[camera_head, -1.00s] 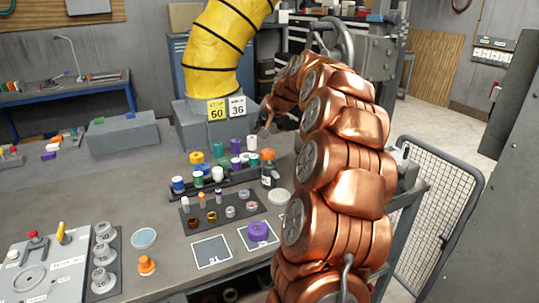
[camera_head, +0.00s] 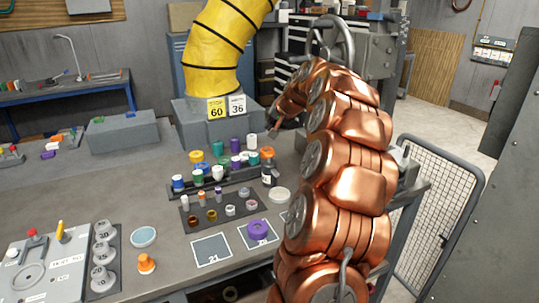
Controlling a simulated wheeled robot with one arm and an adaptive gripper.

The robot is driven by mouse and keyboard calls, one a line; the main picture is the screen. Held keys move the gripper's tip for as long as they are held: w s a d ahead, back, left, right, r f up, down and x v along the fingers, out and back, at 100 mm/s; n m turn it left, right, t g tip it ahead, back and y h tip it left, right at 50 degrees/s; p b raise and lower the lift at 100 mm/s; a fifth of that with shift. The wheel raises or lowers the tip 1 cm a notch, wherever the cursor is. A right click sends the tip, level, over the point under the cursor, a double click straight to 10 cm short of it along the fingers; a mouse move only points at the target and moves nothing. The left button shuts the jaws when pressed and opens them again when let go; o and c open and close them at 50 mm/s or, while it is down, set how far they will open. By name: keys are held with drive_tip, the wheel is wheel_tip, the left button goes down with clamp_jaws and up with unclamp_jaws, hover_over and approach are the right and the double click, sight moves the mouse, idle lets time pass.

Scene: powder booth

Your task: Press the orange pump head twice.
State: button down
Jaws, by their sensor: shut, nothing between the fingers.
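A dark bottle (camera_head: 269,175) with a pale label stands upright at the right end of the bottle rows. Its orange head (camera_head: 267,153) is on top and in plain view. My gripper (camera_head: 273,132) is small in the picture, above and slightly right of the orange head, and looks apart from it. Its fingers are shut and empty. My copper arm reaches in from the right and hides part of the bench behind it.
A dark rack (camera_head: 235,190) of coloured bottles stands just left of the dark bottle. A pale round dish (camera_head: 279,195) lies in front. A grey block (camera_head: 215,128) carrying a yellow hose is behind.

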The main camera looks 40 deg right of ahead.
sight(269, 152)
drive_tip(key=shift+f+b, duration=1.25)
drive_tip(key=shift+f, duration=2.15)
drive_tip(key=shift+f, duration=0.2)
drive_tip(key=shift+f+b, duration=0.25)
drive_tip(key=shift+b, duration=0.1)
drive_tip(key=shift+f+b, duration=0.55)
drive_tip(key=shift+f, duration=0.5)
drive_tip(key=shift+r, duration=0.1)
drive_tip(key=shift+r+p, duration=0.45)
drive_tip(key=shift+r, duration=0.95)
drive_tip(key=shift+r+p, duration=0.8)
drive_tip(key=shift+r, duration=1.7)
